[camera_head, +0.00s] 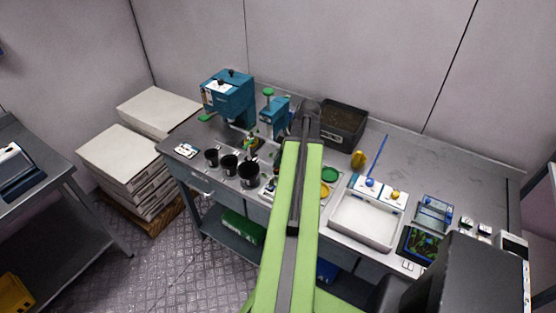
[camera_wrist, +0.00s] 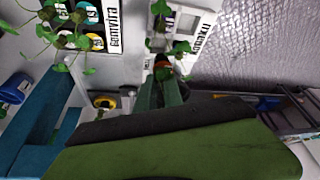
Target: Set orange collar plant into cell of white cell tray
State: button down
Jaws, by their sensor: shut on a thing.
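In the wrist view my gripper (camera_wrist: 162,84) is shut on a small plant with an orange collar (camera_wrist: 162,61). Its green leaves (camera_wrist: 180,50) spread above and beside the fingertips. A white cell tray (camera_wrist: 204,17) with a black-lettered label lies beyond the plant, with square openings showing. The plant overlaps the tray's near end in the picture; I cannot tell whether it touches it or is in a cell. In the head view my green arm hides the gripper and the held plant.
In the wrist view a second labelled white tray (camera_wrist: 112,20) holds several dark pots with plants. In the head view black pots (camera_head: 248,174) stand along the bench's front, a blue machine (camera_head: 229,97) behind, a dark box (camera_head: 343,124) at the back, a white basin (camera_head: 363,222) right.

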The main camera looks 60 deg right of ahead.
jog(key=shift+f+b, duration=2.65)
jog(key=shift+f, duration=0.35)
jog(key=c, duration=1.4)
grip_release()
jog(key=shift+r, duration=0.1)
notch_tip(320, 180, up, 9)
jog(key=p, duration=0.9)
jog(key=shift+r, duration=0.1)
